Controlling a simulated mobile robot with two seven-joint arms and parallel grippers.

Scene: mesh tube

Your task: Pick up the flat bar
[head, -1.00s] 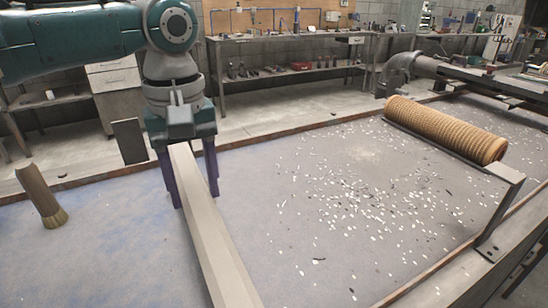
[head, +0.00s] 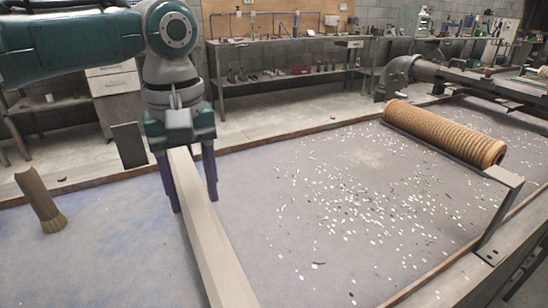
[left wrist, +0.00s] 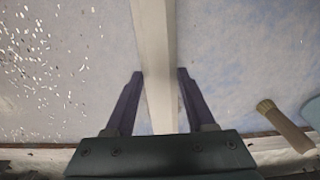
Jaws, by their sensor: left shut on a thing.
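The flat bar (head: 207,238) is a long, pale grey bar running from under my left gripper toward the bottom of the head view. In the left wrist view the bar (left wrist: 156,55) runs up the middle, between the two purple fingers. My left gripper (head: 193,198) straddles the bar near its far end, one finger on each side, and is shut on it. In the left wrist view my left gripper (left wrist: 160,78) appears with narrow gaps beside the bar. Whether the bar is clear of the table cannot be told. My right gripper is not in view.
A tan mesh tube (head: 445,132) rests on a metal support at the right. A raised rim (head: 290,129) edges the table.

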